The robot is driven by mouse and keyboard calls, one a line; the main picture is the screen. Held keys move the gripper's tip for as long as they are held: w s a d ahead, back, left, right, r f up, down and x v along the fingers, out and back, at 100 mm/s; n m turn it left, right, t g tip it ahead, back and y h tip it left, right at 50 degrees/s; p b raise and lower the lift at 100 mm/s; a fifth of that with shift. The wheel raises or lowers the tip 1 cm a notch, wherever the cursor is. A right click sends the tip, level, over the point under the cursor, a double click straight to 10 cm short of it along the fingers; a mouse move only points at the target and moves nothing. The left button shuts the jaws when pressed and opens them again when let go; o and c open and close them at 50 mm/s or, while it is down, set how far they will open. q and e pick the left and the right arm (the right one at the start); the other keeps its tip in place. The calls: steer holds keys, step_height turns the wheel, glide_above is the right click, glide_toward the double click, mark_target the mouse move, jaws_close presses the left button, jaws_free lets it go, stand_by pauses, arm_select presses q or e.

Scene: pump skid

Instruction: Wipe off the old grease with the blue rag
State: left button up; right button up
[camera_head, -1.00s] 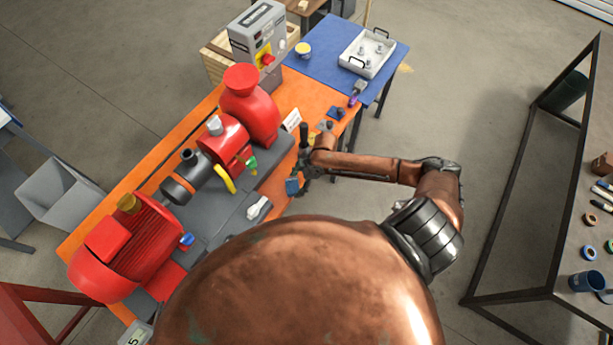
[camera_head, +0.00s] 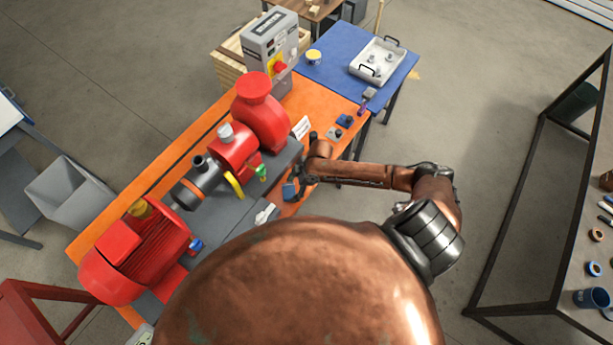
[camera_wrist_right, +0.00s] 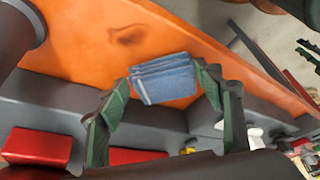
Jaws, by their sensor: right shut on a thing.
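My right gripper (camera_head: 301,186) is shut on the blue rag (camera_head: 289,192) in the head view, beside the grey pump base over the orange top. In the right wrist view, the folded blue rag (camera_wrist_right: 165,78) sits between the fingertips of the right gripper (camera_wrist_right: 166,88). A dark smudge of old grease (camera_wrist_right: 128,35) lies on the orange surface, up and left of the rag, apart from it in the picture. I cannot tell whether the rag touches the surface. I cannot make out the smudge in the head view. My left gripper is not in view.
The red pump (camera_head: 258,118) and red motor (camera_head: 135,260) stand along the orange skid (camera_head: 190,165). A small white sign (camera_head: 300,127) stands near the pump. A blue table (camera_head: 335,68) with a white tray (camera_head: 378,62) is behind. Floor to the right is clear up to the dark-framed bench (camera_head: 540,200).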

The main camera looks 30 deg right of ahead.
steer(key=shift+w+a+r+p, duration=0.15)
steer(key=shift+w+r+p, duration=0.6)
steer(key=shift+r+p, duration=0.3)
steer(key=shift+s+r, duration=0.15)
steer(key=shift+r, duration=0.25)
steer(key=shift+s+r+p, duration=0.15)
steer(key=shift+r+p, duration=0.7)
steer(key=shift+p, duration=0.2)
steer(key=shift+r+p, duration=0.3)
steer(key=shift+p, duration=0.05)
steer(key=shift+r+p, duration=1.4)
